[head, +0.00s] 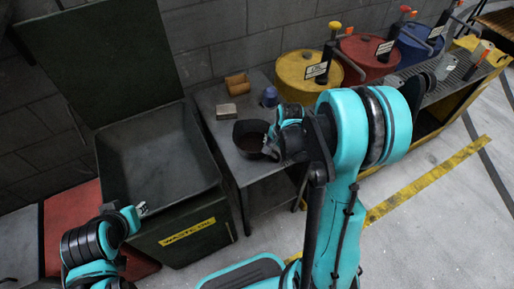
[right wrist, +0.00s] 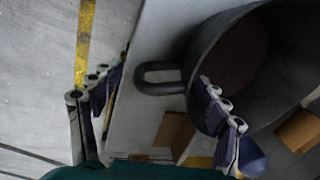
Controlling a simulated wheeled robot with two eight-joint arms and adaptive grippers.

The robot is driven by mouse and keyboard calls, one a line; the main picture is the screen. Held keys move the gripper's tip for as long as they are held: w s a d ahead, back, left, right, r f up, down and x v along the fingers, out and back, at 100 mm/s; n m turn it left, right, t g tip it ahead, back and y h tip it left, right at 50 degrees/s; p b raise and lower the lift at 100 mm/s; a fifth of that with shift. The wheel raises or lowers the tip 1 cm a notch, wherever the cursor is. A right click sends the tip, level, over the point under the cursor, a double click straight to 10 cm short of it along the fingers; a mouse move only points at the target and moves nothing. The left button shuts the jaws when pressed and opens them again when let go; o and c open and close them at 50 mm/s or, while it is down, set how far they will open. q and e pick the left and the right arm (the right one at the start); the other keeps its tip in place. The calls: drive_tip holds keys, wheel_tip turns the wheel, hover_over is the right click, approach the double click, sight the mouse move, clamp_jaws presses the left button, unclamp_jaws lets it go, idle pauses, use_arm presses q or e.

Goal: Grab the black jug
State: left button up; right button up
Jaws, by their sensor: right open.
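The black jug (head: 250,138) stands on the small grey table; its right side is partly covered by my right arm in the head view. In the right wrist view the jug (right wrist: 225,55) is large and close, with its loop handle (right wrist: 158,78) pointing left. My right gripper (right wrist: 158,105) is open; the handle shows in the gap between its fingers, with one finger overlapping the jug's body. I cannot tell whether it touches. In the head view the right gripper (head: 272,147) is at the jug's right side. My left gripper (head: 141,209) is at the lower left, away from the jug.
The small table (head: 222,140) also holds a wooden piece (head: 237,84), a pale block (head: 226,111) and a blue object (head: 270,97). An open waste oil bin (head: 183,228) stands to the left. Yellow (head: 300,72), red and blue drums line the back right.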

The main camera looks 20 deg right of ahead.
drive_tip(key=shift+w+f, duration=0.15)
drive_tip(key=shift+f, duration=0.4)
drive_tip(key=shift+r, duration=0.15)
drive_tip(key=c, duration=1.6)
drive_tip(key=shift+o, duration=0.2)
drive_tip(key=shift+r, duration=0.1)
drive_tip(key=shift+c, duration=0.8)
drive_tip(key=shift+r+p, duration=0.7)
drive_tip(key=shift+r, duration=0.3)
clamp_jaws()
drive_tip(key=shift+r+p, duration=0.55)
drive_tip(key=shift+r, duration=0.4)
drive_tip(key=s+d+r+p, duration=0.4)
drive_tip(key=s+r, duration=0.3)
drive_tip(key=s, duration=0.3)
drive_tip(key=shift+s+d, duration=0.2)
drive_tip(key=shift+s, duration=0.15)
